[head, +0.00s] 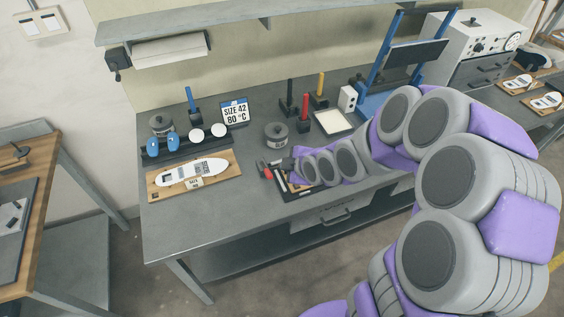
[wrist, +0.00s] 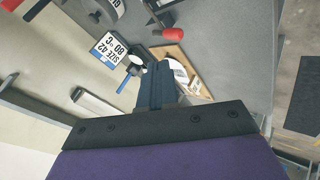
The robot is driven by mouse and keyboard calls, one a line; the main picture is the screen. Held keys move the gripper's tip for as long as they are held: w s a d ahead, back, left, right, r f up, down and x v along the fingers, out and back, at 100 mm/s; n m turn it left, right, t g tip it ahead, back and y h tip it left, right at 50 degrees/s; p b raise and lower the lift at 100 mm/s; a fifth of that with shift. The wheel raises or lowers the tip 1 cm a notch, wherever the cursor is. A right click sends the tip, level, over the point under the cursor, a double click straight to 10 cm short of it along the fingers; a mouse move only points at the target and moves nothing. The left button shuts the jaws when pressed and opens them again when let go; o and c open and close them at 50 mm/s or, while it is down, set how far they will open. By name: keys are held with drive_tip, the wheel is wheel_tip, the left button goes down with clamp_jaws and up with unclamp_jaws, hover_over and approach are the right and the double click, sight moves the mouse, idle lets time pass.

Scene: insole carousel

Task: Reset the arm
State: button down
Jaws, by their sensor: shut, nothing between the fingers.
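My gripper (head: 279,166) is at the end of my grey and purple arm, which reaches in from the right over the grey workbench (head: 225,225). It is low over the front middle of the bench, near a dark tool tray (head: 299,194) that my arm partly hides. In the wrist view my gripper (wrist: 160,68) has its dark fingers together with nothing between them. A wooden board (head: 153,190) with a white insole plate (head: 190,172) lies to its left. Whether the fingers touch anything below is unclear.
A sign (head: 234,112) reading "SIZE 42 80 °C" stands behind. A lidded pot (head: 276,135), red post (head: 304,108), yellow post (head: 320,90) and white tray (head: 332,121) are close to my arm. A blue-framed press (head: 393,75) stands back right. The bench's front left is clear.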

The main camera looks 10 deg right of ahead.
drive_tip(key=s+d+r+m+g+h, duration=0.45)
drive_tip(key=s+d+m, duration=0.45)
drive_tip(key=s, duration=0.5)
drive_tip(key=s+r+m+g, duration=0.2)
drive_tip(key=s+r+m, duration=0.1)
drive_tip(key=s, duration=0.7)
drive_tip(key=s+r+m+g, duration=0.3)
drive_tip(key=s+r+m, duration=0.1)
drive_tip(key=s, duration=0.7)
drive_tip(key=shift+m, duration=0.5)
drive_tip(key=shift+d, duration=0.25)
